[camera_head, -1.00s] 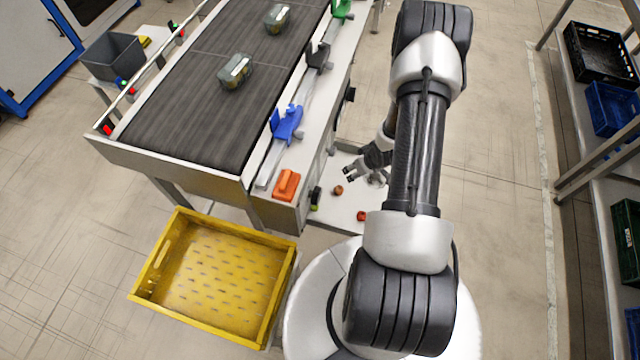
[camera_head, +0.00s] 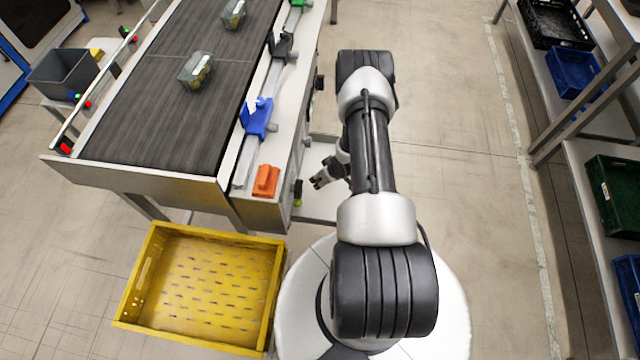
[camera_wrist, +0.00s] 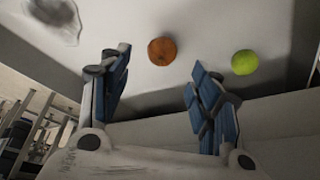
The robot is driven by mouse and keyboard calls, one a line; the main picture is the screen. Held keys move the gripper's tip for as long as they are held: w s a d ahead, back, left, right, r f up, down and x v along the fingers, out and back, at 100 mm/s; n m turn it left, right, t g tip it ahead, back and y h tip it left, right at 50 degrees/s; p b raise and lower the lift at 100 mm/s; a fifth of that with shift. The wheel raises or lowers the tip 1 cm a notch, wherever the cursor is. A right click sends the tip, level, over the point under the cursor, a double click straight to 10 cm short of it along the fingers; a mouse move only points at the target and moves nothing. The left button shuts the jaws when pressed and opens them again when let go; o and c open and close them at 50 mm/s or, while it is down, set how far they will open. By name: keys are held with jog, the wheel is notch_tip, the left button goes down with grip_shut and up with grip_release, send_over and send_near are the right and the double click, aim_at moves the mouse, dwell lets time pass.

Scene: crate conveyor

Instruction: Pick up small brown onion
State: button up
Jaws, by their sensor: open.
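The small brown onion (camera_wrist: 162,51) lies on a pale surface in the wrist view, just beyond the gap between my fingertips and apart from them. My gripper (camera_wrist: 158,82) is open and empty, with one blue-padded finger on each side of the view. In the head view my gripper (camera_head: 320,181) is low beside the conveyor's right side. The onion cannot be made out there.
A yellow-green round fruit (camera_wrist: 245,62) lies right of the onion. A clear wrapped item (camera_wrist: 55,18) is at the upper left. The conveyor (camera_head: 150,178) stands left of my arm, with an empty yellow crate (camera_head: 268,300) before it. Shelves with crates (camera_head: 612,205) line the right.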

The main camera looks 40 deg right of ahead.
jog(key=b+x, duration=0.2)
jog(key=x, duration=0.3)
jog(key=shift+s+a+f, duration=0.1)
jog(key=shift+s+f, duration=0.05)
jog(key=shift+f, duration=0.05)
jog(key=shift+r, duration=0.1)
jog(key=c, duration=1)
